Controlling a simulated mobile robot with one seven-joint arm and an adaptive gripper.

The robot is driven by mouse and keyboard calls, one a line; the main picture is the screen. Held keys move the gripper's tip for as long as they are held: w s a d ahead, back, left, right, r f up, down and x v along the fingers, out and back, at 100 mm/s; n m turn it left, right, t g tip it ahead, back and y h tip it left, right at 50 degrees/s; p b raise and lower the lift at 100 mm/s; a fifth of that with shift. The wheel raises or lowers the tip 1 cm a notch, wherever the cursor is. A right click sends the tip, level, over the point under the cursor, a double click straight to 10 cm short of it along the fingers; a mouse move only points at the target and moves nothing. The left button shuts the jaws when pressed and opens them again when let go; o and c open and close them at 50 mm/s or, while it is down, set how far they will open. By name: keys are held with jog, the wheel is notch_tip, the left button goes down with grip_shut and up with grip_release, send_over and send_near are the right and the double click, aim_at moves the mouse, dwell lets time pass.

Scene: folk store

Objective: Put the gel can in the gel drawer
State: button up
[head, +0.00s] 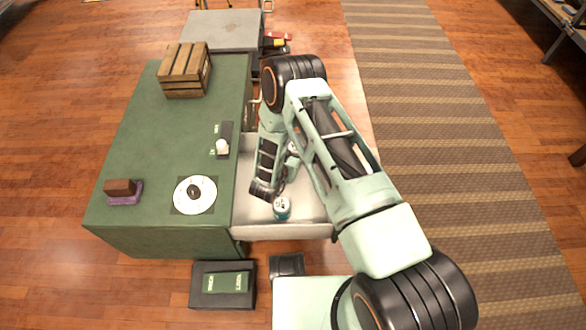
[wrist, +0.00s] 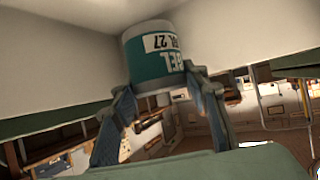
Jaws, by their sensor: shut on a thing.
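The gel can (head: 282,208) is a small teal can with a pale top in the head view. In the wrist view the gel can (wrist: 158,58) shows a label with "27" and appears inverted between my fingers. My gripper (head: 280,194) is shut on it, and the fingers show in the wrist view (wrist: 160,88). The can is within the outline of an open, white-lined drawer (head: 250,217) at the right side of the green counter. I cannot tell whether the can touches the drawer floor. My arm hides part of the drawer.
The green counter (head: 145,150) holds a wooden crate (head: 184,72), a white disc (head: 194,206), a brown block on a purple base (head: 121,190) and a small dark stand with a white knob (head: 223,140). A black box (head: 223,285) sits in front. A patterned runner (head: 420,80) lies clear at right.

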jog(key=shift+f+b, duration=0.9)
jog(key=shift+f, duration=1.65)
jog(key=shift+f, duration=0.15)
jog(key=o, duration=1.3)
jog(key=shift+c, duration=0.2)
jog(key=shift+s+a+r, duration=0.15)
jog(key=shift+s+r, duration=0.05)
jog(key=shift+r, duration=0.2)
jog(key=p+v, duration=0.4)
jog(key=v, duration=0.7)
jog(key=shift+s+p, duration=0.2)
jog(key=shift+p, duration=0.1)
